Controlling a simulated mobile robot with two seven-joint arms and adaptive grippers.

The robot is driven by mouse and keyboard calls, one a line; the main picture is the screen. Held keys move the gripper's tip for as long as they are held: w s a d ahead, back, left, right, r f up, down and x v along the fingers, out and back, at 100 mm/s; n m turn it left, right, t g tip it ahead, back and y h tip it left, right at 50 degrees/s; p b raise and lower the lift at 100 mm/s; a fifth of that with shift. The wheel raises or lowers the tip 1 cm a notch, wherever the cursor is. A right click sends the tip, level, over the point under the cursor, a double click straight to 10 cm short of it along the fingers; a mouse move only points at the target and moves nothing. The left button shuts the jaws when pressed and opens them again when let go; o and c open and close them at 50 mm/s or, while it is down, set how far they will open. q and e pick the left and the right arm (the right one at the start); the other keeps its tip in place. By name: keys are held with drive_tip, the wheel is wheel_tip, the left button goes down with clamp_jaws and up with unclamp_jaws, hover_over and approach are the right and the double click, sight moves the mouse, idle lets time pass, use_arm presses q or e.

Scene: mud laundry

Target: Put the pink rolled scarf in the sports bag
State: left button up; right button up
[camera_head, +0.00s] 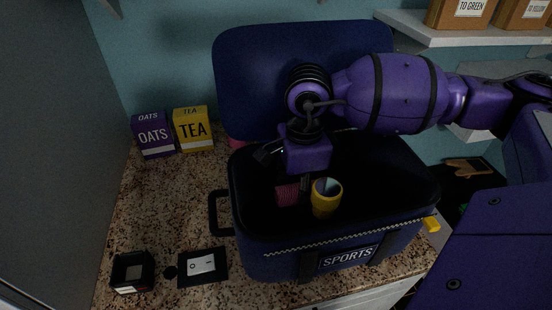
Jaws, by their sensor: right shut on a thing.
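The dark blue sports bag (290,262) stands on the speckled counter with its lid (290,60) raised at the back. Its front label reads SPORTS. My right gripper (289,178) comes in from the right, points down into the bag's opening and is shut on the pink rolled scarf (288,194). The scarf shows as a ribbed pink piece below the fingers, within the bag's opening; its lower end is lost in the dark, so I cannot tell whether it touches the bottom. My left gripper is not in view.
A yellow hollow roll or cup (325,200) is in the bag beside the scarf. A purple OATS box (153,135) and a yellow TEA box (192,129) stand at the back left.

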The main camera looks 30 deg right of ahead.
drive_tip(key=shift+f, duration=2.1)
drive_tip(key=o, duration=1.2)
drive_tip(key=shift+f, duration=0.1)
wheel_tip(320, 180, up, 12)
drive_tip(key=shift+r, duration=0.2)
